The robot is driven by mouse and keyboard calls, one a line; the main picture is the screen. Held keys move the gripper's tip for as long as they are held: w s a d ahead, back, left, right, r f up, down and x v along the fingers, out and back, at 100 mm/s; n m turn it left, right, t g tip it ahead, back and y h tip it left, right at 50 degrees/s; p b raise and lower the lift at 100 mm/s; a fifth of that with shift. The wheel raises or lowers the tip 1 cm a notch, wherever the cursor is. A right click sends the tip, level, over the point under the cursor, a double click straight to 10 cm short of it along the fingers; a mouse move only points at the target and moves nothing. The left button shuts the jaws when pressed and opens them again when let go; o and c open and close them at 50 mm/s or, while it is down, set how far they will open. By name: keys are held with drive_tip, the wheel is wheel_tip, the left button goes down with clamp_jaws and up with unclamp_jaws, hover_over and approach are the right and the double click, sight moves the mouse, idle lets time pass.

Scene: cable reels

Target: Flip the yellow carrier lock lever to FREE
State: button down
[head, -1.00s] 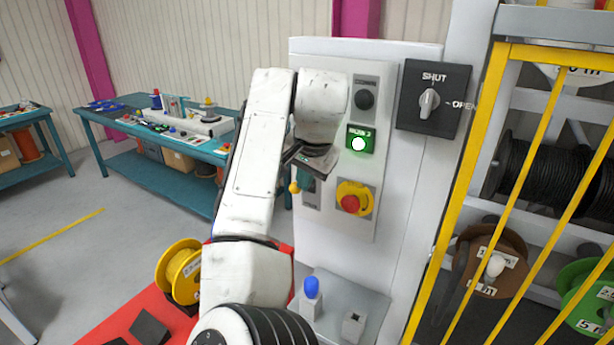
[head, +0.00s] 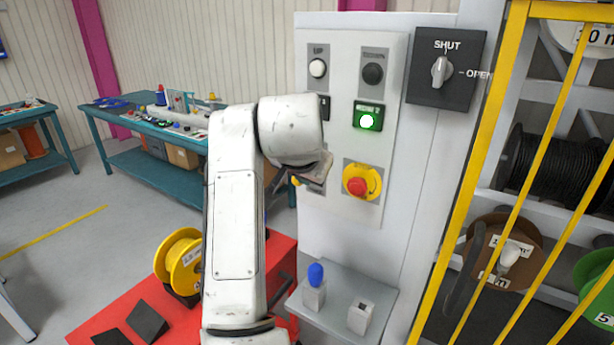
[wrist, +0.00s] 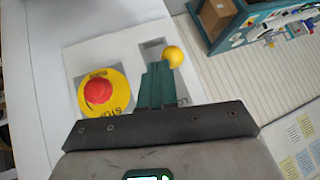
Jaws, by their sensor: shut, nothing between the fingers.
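The lock lever's yellow ball knob (wrist: 172,57) shows in the wrist view, right at the tips of my gripper (wrist: 158,68). A grey plate lies behind it on the panel. My teal fingers are shut with nothing between them, and the knob is just beyond and to the right of them; I cannot tell whether they touch. In the head view a bit of the yellow knob (head: 295,180) shows at the left edge of the panel, below my wrist. My fingers are mostly hidden there, and so are the lever's shaft and any FREE mark.
A red stop button on a yellow disc (head: 357,186) is right of the lever, with a lit green button (head: 367,121) above it. A SHUT/OPEN rotary switch (head: 440,72) is further right. A shelf (head: 335,318) with a blue-capped post is below. A yellow fence (head: 475,180) closes the right side.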

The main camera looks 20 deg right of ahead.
drive_tip(key=shift+s+a+f+t+h+b, duration=0.1)
drive_tip(key=shift+f+t+h+b, duration=0.15)
drive_tip(key=shift+f+b, duration=0.1)
drive_tip(key=shift+s+a+f+t+h+b, duration=0.1)
drive_tip(key=shift+f+t+h+b, duration=0.05)
drive_tip(key=shift+f+h+b, duration=0.15)
drive_tip(key=shift+r+p, duration=0.75)
drive_tip(key=shift+p, duration=0.05)
